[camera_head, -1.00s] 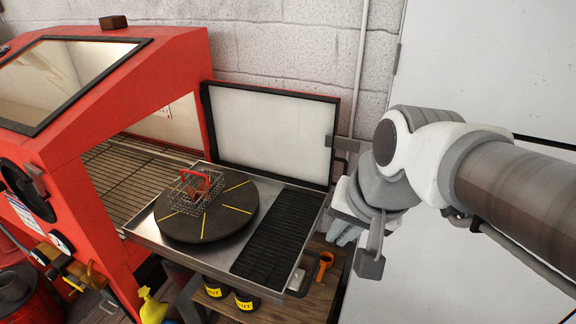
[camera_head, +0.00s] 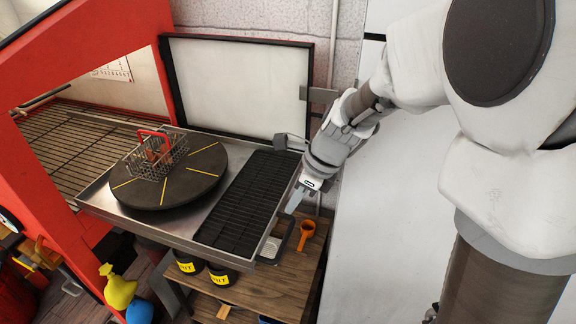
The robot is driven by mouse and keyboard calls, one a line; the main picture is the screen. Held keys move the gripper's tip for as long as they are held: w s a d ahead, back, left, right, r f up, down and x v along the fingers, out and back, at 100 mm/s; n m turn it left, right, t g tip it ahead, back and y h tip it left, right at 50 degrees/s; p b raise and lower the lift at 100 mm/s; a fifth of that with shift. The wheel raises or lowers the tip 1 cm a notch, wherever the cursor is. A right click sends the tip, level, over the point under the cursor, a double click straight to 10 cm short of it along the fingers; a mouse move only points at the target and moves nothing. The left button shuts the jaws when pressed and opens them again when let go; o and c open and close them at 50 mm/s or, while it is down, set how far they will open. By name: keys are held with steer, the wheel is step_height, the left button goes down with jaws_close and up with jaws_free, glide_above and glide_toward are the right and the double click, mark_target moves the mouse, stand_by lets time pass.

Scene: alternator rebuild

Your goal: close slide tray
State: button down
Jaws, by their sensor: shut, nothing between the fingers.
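The slide tray (camera_head: 184,232) is a metal tray sticking out of the open side of the red cabinet (camera_head: 100,62). It carries a dark round turntable (camera_head: 190,180) with yellow lines, a wire basket (camera_head: 150,160) holding reddish parts, and a black grate (camera_head: 240,205). A dark handle (camera_head: 286,240) shows at the tray's right end. My gripper (camera_head: 294,203) is shut and empty, pointing down beside the tray's right edge, above and near the handle. I cannot tell whether it touches the tray.
The cabinet's white-panelled door (camera_head: 240,88) stands open behind the tray. A yellow spray bottle (camera_head: 118,288) stands at lower left.

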steer(key=b+x, duration=0.1)
steer(key=x, duration=0.7)
steer(key=shift+b, duration=0.35)
steer(key=shift+a, duration=0.1)
